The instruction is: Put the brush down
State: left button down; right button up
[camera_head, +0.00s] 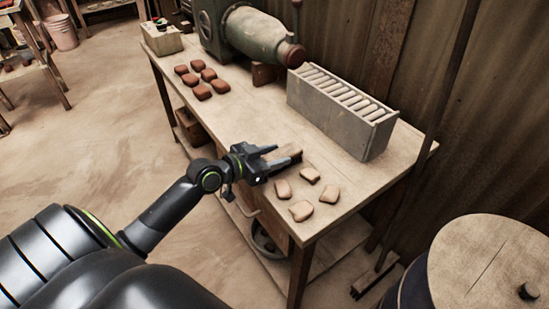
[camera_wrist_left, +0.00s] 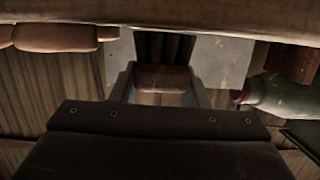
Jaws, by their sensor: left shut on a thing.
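My left gripper (camera_head: 281,157) is shut on the brush (camera_head: 290,154) over the near part of the wooden workbench (camera_head: 240,120). In the left wrist view the brush's brown block (camera_wrist_left: 163,78) lies between the two fingers, with its dark bristles beyond it. In the head view the fingers hide part of the brush. I cannot tell whether it touches the bench top. My right gripper is not in view.
Several pale tiles (camera_head: 301,211) lie close to the gripper at the bench's near end. A grey slotted rack (camera_head: 335,118) stands along the back. Several red-brown tiles (camera_head: 202,91) and a green press (camera_head: 250,32) are farther off. A barrel (camera_head: 485,265) stands at right.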

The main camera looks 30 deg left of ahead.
pick_arm(q)
jog(key=shift+f, duration=0.15)
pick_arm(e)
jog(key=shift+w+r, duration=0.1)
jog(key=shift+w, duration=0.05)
pick_arm(q)
jog(key=c, duration=0.8)
grip_release()
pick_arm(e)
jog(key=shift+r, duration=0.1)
pick_arm(q)
jog(key=shift+r, duration=0.2)
jog(key=v, duration=0.6)
jog(key=shift+s+a+f+p, duration=0.1)
jog(key=shift+s+p, duration=0.2)
jog(key=shift+p, duration=0.05)
jog(key=shift+p+v, duration=0.4)
jog(key=shift+v, duration=2.35)
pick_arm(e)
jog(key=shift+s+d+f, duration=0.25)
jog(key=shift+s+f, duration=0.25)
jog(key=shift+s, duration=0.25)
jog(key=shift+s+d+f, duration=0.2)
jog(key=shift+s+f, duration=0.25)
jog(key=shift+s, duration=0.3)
